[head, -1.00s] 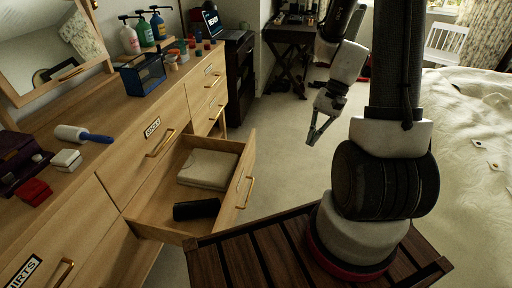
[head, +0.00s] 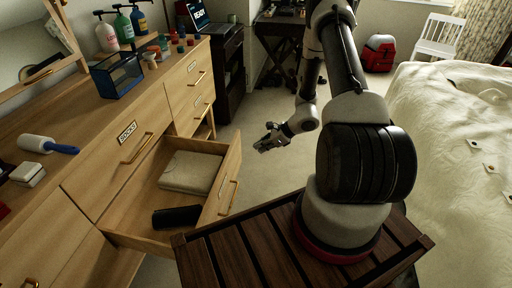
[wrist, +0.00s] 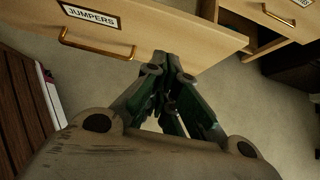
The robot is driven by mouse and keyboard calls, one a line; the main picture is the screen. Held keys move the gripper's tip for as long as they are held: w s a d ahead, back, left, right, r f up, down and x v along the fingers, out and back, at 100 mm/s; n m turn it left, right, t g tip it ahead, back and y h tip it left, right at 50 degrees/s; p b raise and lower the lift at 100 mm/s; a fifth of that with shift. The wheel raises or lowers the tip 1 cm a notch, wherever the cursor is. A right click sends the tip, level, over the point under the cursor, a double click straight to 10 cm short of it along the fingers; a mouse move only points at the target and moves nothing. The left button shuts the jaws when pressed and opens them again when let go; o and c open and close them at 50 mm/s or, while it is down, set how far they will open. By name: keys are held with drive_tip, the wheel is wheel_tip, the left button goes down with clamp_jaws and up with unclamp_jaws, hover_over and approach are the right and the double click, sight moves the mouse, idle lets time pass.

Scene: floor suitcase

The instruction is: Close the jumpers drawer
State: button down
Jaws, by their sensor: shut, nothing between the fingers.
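The jumpers drawer (head: 226,190) is pulled out from the wooden dresser, below the drawer labelled socks. It holds a folded beige garment (head: 190,172) and a dark rolled item (head: 176,216). In the wrist view its front (wrist: 160,28) shows a "JUMPERS" label and a brass handle (wrist: 96,44). My gripper (head: 264,147) is to the right of the drawer front in the head view, apart from its handle. In the wrist view my gripper (wrist: 163,62) is shut and empty, its fingertips at or close to the lower edge of the drawer front; contact is unclear.
The socks drawer (head: 137,149) above is shut. Another labelled drawer (wrist: 290,12) shows at the wrist view's upper right. My slatted wooden base lies close to the open drawer's corner. The bed (head: 450,150) bounds the right. Carpet (head: 240,120) is clear beyond the drawer.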

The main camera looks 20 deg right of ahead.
approach(232, 158)
wheel_tip(232, 158, down, 3)
drive_tip(key=shift+w+a, duration=0.4)
drive_tip(key=shift+a, duration=0.25)
drive_tip(key=shift+w+a, duration=0.45)
drive_tip(key=shift+a, duration=0.2)
